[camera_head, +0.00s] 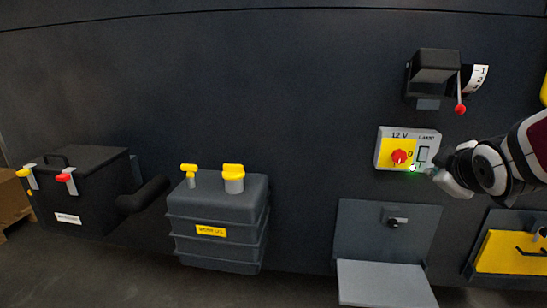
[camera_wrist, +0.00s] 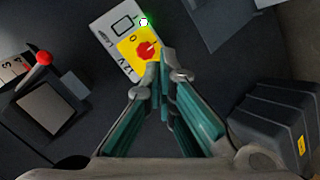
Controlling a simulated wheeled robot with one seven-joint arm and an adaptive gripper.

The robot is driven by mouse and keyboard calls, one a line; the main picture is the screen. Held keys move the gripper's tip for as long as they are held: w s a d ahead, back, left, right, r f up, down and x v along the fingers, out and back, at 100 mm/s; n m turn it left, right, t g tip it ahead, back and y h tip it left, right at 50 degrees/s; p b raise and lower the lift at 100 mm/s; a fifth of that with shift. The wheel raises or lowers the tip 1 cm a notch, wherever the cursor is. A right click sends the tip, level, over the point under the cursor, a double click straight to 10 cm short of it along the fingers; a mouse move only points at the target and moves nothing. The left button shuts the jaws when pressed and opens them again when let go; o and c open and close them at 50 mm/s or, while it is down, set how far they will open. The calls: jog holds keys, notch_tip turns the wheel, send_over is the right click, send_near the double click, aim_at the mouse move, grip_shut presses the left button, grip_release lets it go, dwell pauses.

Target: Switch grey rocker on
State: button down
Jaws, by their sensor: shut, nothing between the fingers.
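The grey rocker (camera_head: 422,155) sits in a dark frame on the right part of a light grey 12 V panel (camera_head: 380,160), under the word LAMP. It also shows in the wrist view (camera_wrist: 123,27); its tilt is too small to tell. A small white spot with a green glow (camera_head: 412,168) shows at the panel's lower edge, near the rocker. My gripper (camera_head: 432,172) is at the panel's lower right, close to the rocker. In the wrist view my gripper (camera_wrist: 166,58) has its fingertips together and empty, pointing by the red knob; contact with the panel cannot be told.
A red rotary knob (camera_head: 399,157) on a yellow plate is left of the rocker. A red-tipped lever (camera_head: 460,108) with a numbered scale is above. A hinged grey flap (camera_head: 385,284) is below. A tank with yellow caps (camera_head: 218,222) and a black box (camera_head: 80,190) stand left.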

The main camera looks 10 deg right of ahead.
aim_at(423, 161)
jog(key=w+d+f+n+t+b, duration=0.4)
jog(key=w+d+f+n+b, duration=0.1)
jog(key=d, duration=0.5)
jog(key=w+f+n, duration=0.1)
jog(key=n, duration=0.1)
jog(key=shift+w+d+n+t, duration=0.25)
jog(key=shift+n+t, duration=0.15)
jog(key=shift+f, duration=0.1)
jog(key=b+x, duration=0.1)
jog(key=x, duration=1.3)
jog(key=shift+a+f, duration=0.1)
jog(key=shift+a, duration=0.1)
jog(key=shift+w+f+b, duration=0.1)
jog(key=shift+b, duration=0.2)
